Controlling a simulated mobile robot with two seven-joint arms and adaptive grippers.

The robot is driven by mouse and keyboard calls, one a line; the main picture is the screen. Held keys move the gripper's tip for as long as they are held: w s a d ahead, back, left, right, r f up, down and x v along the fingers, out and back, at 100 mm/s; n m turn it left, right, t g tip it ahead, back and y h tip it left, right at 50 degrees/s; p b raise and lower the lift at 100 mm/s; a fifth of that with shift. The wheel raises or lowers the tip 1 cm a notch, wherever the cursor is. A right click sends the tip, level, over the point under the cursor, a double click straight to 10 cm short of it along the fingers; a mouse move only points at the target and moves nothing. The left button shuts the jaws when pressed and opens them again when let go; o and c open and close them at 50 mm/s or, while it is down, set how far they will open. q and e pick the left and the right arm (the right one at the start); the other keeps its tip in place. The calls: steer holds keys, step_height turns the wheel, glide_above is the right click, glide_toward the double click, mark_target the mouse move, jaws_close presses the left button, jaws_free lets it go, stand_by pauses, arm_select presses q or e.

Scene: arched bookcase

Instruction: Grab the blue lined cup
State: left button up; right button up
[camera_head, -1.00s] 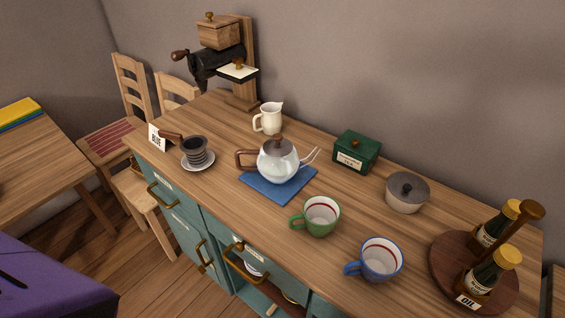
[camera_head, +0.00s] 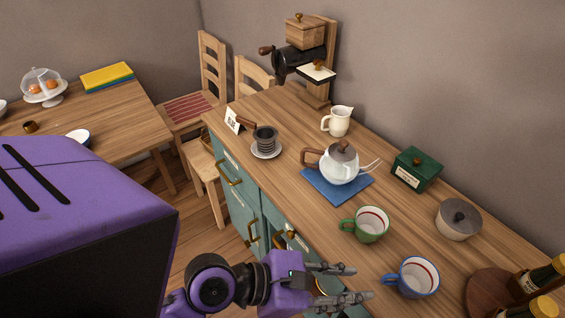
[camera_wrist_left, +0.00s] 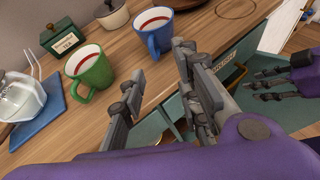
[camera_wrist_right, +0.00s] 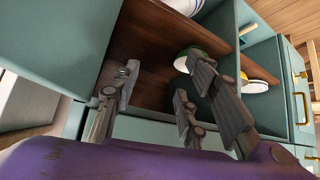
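A blue cup (camera_head: 415,277) with a white inside and a dark red line stands upright on the wooden counter, its handle to the left. It also shows in the left wrist view (camera_wrist_left: 157,32). My left gripper (camera_head: 358,284) is open and empty at the counter's front edge, left of the blue cup and apart from it. A green cup (camera_head: 370,224) with a red line inside stands behind. My right gripper (camera_wrist_right: 158,76) is open in front of an open cabinet compartment, where a white piece with blue lines (camera_wrist_right: 186,5) is cut by the top edge.
A teapot (camera_head: 340,165) on a blue mat, a lidded pot (camera_head: 458,221), a green box (camera_head: 416,170) and a round wooden tray (camera_head: 485,296) with bottles stand on the counter.

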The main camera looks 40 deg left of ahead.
mark_target(382, 279)
arm_select(q)
steer(key=shift+n, duration=0.4)
steer(key=x, duration=0.5)
steer(key=w+x, duration=0.1)
steer(key=x, duration=0.2)
steer(key=shift+a+r, duration=0.2)
steer(key=shift+r, duration=0.15)
steer(key=shift+s, duration=0.15)
jaws_close()
